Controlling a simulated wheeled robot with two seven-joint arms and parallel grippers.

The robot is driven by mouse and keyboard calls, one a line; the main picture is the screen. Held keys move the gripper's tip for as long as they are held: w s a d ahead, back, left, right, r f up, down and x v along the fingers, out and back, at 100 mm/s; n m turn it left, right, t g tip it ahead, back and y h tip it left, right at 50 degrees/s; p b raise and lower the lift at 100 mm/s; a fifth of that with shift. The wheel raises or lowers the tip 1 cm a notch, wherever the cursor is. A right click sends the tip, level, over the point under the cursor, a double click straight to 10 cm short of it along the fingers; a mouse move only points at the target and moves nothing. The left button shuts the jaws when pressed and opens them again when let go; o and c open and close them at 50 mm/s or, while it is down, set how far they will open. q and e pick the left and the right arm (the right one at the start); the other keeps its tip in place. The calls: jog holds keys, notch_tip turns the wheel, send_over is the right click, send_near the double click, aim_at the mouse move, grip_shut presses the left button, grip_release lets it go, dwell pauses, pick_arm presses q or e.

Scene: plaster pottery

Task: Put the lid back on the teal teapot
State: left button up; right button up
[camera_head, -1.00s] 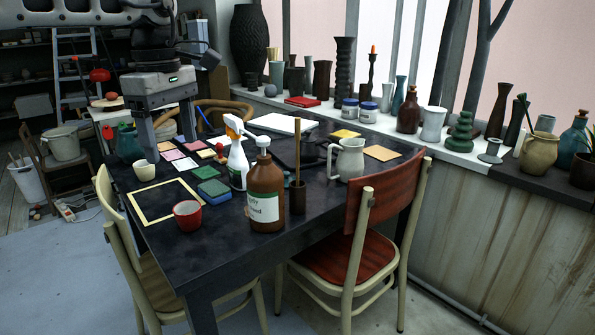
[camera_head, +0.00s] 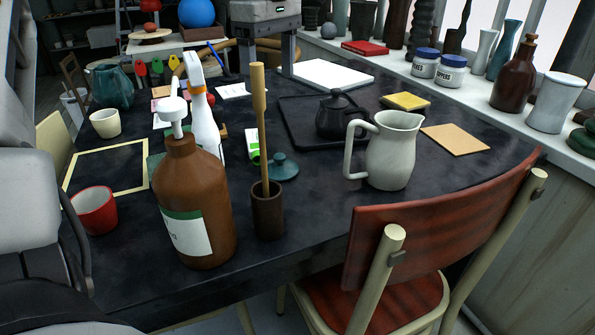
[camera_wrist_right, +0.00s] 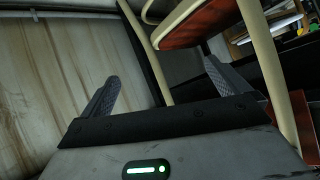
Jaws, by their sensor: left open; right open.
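The teal teapot (camera_head: 112,86) stands upright at the far left of the table in the head view; its top opening is hard to make out. A teal lid (camera_head: 284,167) with a knob lies on the table behind the wooden stick's dark cup, which stands close in front of it. My left gripper (camera_head: 262,58) hangs fingers down at the top of the head view, behind the spray bottle and to the right of the teapot; it is open and apart from the lid. My right gripper (camera_wrist_right: 158,88) is open and empty in the right wrist view, near chairs.
A brown pump bottle (camera_head: 195,205), a white spray bottle (camera_head: 205,122) and a dark cup (camera_head: 267,212) with a tall stick crowd the lid's front and left. A black teapot (camera_head: 335,118) on a tray and a pale pitcher (camera_head: 392,152) stand right. A red-backed chair (camera_head: 430,225) blocks the near right.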

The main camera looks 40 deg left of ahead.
pick_arm(q)
jog(key=shift+w+f, duration=0.4)
jog(key=shift+f, duration=0.2)
pick_arm(e)
jog(key=shift+w+a+f, duration=0.2)
jog(key=shift+w+f, duration=0.25)
jog(key=shift+f, duration=0.25)
pick_arm(q)
jog(key=shift+f, duration=0.1)
jog(key=b, duration=0.4)
send_over(278, 153)
notch_tip(278, 153, down, 10)
jog(key=shift+s, duration=0.1)
jog(key=shift+f, duration=0.3)
pick_arm(e)
jog(key=shift+w+a+r+t+y, duration=0.15)
jog(key=shift+a+r+t+y, duration=0.15)
jog(key=shift+r, duration=0.25)
jog(key=shift+w+a+r+t+y, duration=0.15)
jog(key=shift+r+t+y, duration=0.2)
jog(key=shift+r, duration=0.2)
